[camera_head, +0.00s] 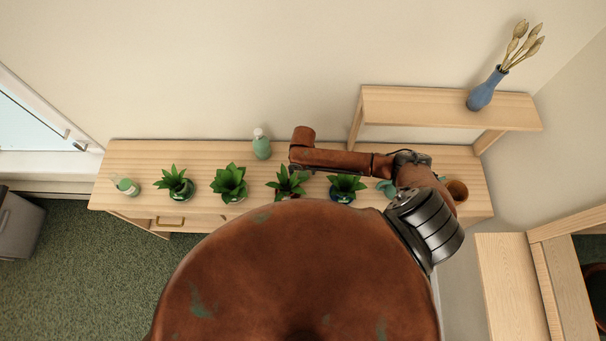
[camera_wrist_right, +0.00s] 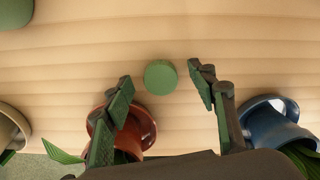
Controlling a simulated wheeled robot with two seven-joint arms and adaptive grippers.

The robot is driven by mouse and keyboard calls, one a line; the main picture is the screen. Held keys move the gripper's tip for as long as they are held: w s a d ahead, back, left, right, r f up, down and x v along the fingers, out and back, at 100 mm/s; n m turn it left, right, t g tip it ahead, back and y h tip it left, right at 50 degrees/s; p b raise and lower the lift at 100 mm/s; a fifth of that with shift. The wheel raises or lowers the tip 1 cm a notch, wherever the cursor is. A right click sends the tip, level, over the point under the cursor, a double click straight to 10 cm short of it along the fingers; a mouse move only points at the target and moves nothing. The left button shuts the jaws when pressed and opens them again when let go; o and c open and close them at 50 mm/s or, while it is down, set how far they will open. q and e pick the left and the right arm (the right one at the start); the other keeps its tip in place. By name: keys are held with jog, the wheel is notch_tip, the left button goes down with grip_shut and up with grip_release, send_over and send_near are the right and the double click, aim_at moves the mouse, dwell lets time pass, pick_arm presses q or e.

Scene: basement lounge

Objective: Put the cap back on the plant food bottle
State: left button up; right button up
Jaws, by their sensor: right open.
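A round green cap (camera_wrist_right: 160,77) lies on the wooden sideboard top. In the right wrist view it lies between the spread fingertips of my right gripper (camera_wrist_right: 160,73), which is open and empty; I cannot tell how high it is above the cap. In the head view my right arm reaches left across the sideboard and hides the cap. A pale green bottle (camera_head: 262,148) with a whitish top stands at the back, left of my arm. Another green bottle (camera_head: 126,186) is at the left end. I cannot tell which is the plant food. My left gripper is not in view.
Several potted plants line the sideboard (camera_head: 140,153). A reddish pot (camera_wrist_right: 143,124) and a blue pot (camera_wrist_right: 268,128) are close to my fingers. A teal object (camera_head: 386,187) and an orange-brown pot (camera_head: 457,190) are at the right. A shelf (camera_head: 415,105) with a blue vase (camera_head: 484,92) rises behind.

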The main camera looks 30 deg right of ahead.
jog(key=shift+f, duration=0.25)
jog(key=c, duration=0.8)
jog(key=shift+c, duration=0.2)
